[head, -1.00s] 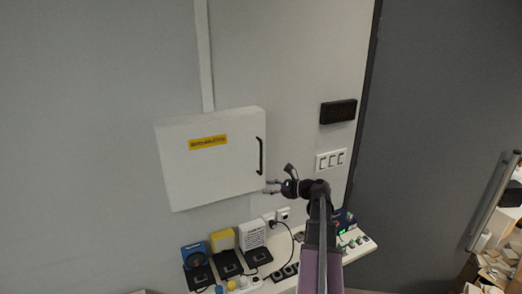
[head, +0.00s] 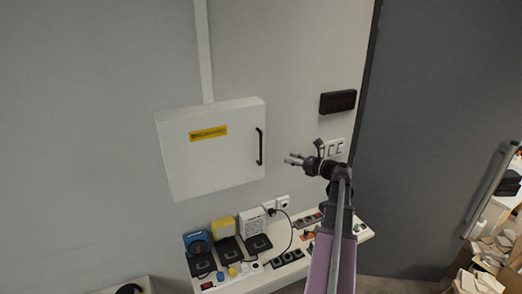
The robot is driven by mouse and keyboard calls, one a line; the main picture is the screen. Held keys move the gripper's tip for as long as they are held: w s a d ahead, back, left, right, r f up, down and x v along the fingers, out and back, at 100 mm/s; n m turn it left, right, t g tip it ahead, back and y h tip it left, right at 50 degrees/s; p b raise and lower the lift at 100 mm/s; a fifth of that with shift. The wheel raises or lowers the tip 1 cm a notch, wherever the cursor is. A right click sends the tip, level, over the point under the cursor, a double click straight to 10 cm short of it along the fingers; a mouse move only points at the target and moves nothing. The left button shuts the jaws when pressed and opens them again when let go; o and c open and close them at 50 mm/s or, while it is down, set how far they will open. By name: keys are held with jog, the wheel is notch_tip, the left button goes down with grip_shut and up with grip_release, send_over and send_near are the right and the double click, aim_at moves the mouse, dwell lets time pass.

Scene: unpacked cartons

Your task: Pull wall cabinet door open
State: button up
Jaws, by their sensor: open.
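The white wall cabinet door (head: 208,160) is on the wall in the head view and looks closed. It carries a yellow label (head: 208,133). Its black vertical handle (head: 260,147) is near the door's right edge. My gripper (head: 289,158) is open and empty, to the right of the handle, with its fingers pointing left toward it. A gap shows between the fingertips and the handle in the picture. My gripper hides part of the white switch panel behind it.
A white shelf (head: 222,283) below the cabinet holds several devices, sockets and a cable. A dark display box (head: 338,102) and a switch panel (head: 340,147) are on the wall at right. A grey door (head: 440,110) stands farther right, beside cartons (head: 485,265).

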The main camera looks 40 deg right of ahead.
send_over(261, 162)
jog(key=shift+w+d, duration=0.15)
jog(key=shift+w, duration=0.15)
dwell(0.4)
jog(key=shift+c, duration=0.2)
grip_shut()
